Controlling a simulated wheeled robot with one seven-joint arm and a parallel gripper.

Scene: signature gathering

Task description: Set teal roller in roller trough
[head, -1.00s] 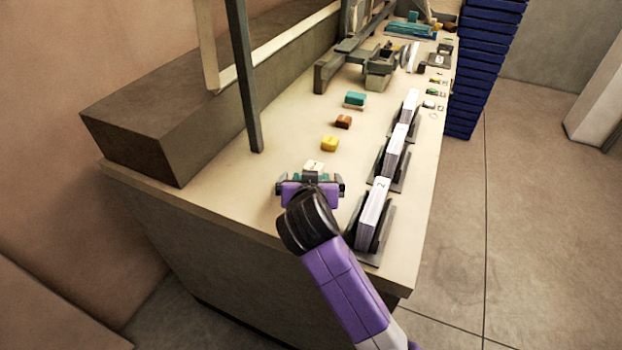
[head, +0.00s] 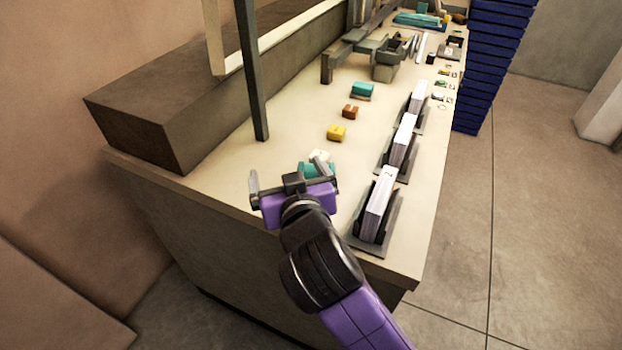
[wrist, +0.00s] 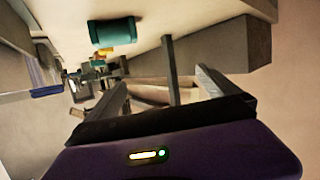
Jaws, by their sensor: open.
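The teal roller (head: 318,169) is a short cylinder lying at the near part of the bench, just beyond my gripper and partly hidden by its right finger in the head view. It also shows in the wrist view (wrist: 113,32), whole, with darker ends, outside the jaws. My gripper (head: 288,173) is open and empty, tilted, with its fingers spread; the fingers also show in the wrist view (wrist: 162,82). A grey-green boxy holder (head: 386,66) stands farther up the bench and may be the roller trough, but I cannot tell for sure.
A row of small blocks runs up the bench: white (head: 319,155), yellow (head: 336,132), brown (head: 350,111) and teal-topped (head: 362,90). Paper stacks in dark holders (head: 377,205) line the right edge. A dark post (head: 250,80) rises at the left. Blue crates (head: 480,70) stand beyond the bench.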

